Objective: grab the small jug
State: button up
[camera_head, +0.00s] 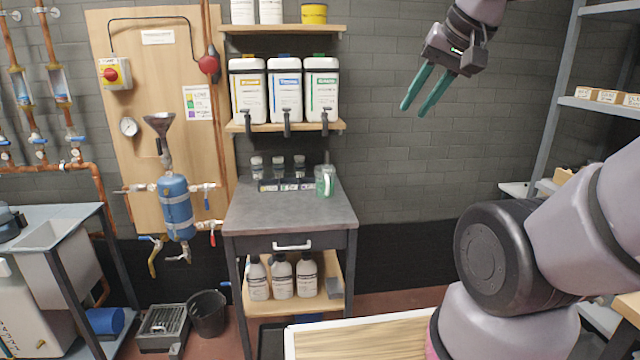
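A small jug (325,181), greenish and see-through with a pale handle, stands upright on the grey top of the workbench (262,212), near its right side. My gripper (418,92) is at the upper right, in front of the brick wall. Its two teal fingers point down and to the left, with a gap between them and nothing held. It is higher than the jug in the picture and to its right, well apart from it.
Several small jars (278,168) in a rack stand left of the jug. A shelf (290,126) with large white canisters (285,92) and hanging taps (325,122) is above the bench. A wooden-topped surface (370,340) is in the foreground. Space right of the bench looks open.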

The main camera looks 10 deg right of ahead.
aim_at(325, 174)
jog(key=i+l+u, duration=0.55)
jog(key=l, duration=0.35)
jog(key=i+l, duration=0.45)
